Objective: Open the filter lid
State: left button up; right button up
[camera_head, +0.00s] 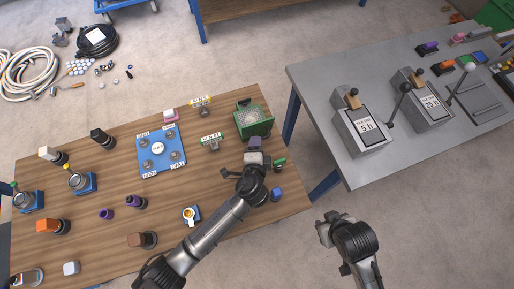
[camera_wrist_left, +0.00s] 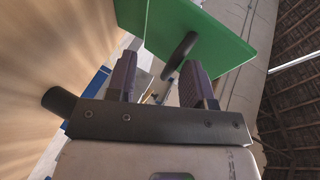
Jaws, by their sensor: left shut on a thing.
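The green filter box (camera_head: 254,129) stands at the right end of the wooden table, with a grey panel on its top. My left gripper (camera_head: 254,150) is at its near side, its purple fingers towards the box. In the left wrist view, a green panel of the filter (camera_wrist_left: 235,35) fills the upper middle, with a black handle (camera_wrist_left: 181,52) standing out from it. My left gripper (camera_wrist_left: 160,82) is shut on this handle, which runs in between the two purple fingers. My right gripper (camera_head: 333,226) hangs empty over the floor, right of the table; its finger gap is unclear.
A blue mat (camera_head: 149,167) with round pieces and labels lies left of the filter. A grey table (camera_head: 400,157) with two lever devices is at the right.

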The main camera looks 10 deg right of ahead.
pick_arm(q)
jog(key=p+v, duration=0.1)
jog(key=v, duration=1.2)
jog(key=shift+s+p, duration=0.35)
jog(key=shift+p, duration=0.05)
jog(key=shift+a+r, duration=0.1)
jog(key=shift+r, duration=0.05)
